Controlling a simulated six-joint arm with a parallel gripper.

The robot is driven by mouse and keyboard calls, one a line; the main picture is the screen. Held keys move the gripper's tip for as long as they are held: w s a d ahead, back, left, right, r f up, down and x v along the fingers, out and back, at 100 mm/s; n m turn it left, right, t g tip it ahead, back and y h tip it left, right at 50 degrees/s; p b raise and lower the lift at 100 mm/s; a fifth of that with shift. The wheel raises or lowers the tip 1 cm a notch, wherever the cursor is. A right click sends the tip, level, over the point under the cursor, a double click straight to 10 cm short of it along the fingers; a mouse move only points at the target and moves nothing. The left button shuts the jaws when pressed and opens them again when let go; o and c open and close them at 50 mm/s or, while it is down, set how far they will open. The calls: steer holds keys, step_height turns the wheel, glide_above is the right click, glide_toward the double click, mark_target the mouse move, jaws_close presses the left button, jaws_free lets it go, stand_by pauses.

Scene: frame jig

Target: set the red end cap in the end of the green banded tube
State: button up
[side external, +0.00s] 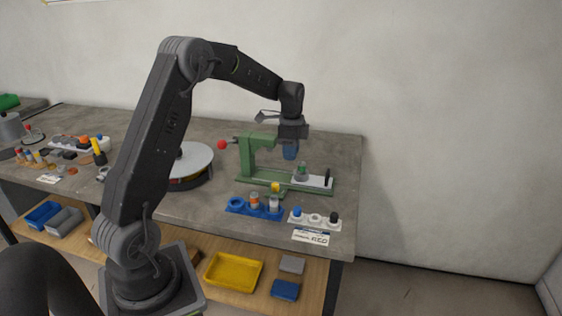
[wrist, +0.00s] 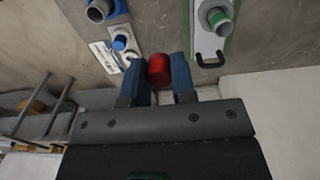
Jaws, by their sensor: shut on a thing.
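My gripper (wrist: 160,77) is shut on the red end cap (wrist: 159,69), which sits between the two blue fingertips in the wrist view. In the side external view my gripper (side external: 290,152) hangs above the green jig, and I cannot make out the cap there. The green banded tube (wrist: 217,18) stands on the jig's light slide plate (wrist: 208,48); its open end faces the wrist camera. It also shows in the side external view (side external: 302,171), lower than my gripper and slightly to its right. The cap is apart from the tube.
The green jig (side external: 258,160) has a lever with a red knob (side external: 222,145). A black handle (wrist: 210,60) rises from the slide plate. In front stand a blue rack (side external: 236,205) with several tubes and a white cap holder (side external: 305,223). A round turntable (side external: 192,160) is at left.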

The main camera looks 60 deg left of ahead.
steer(key=w+a, duration=0.5)
steer(key=w, duration=0.3)
steer(key=shift+s+d+f, duration=0.1)
steer(key=shift+s+f, duration=0.05)
steer(key=shift+f, duration=1.25)
steer(key=shift+s+f, duration=0.1)
steer(key=shift+f, duration=1.25)
steer(key=shift+f, duration=0.15)
steer(key=shift+f, duration=0.55)
steer(key=o, duration=1.1)
steer(key=shift+r, duration=0.1)
steer(key=shift+r, duration=0.7)
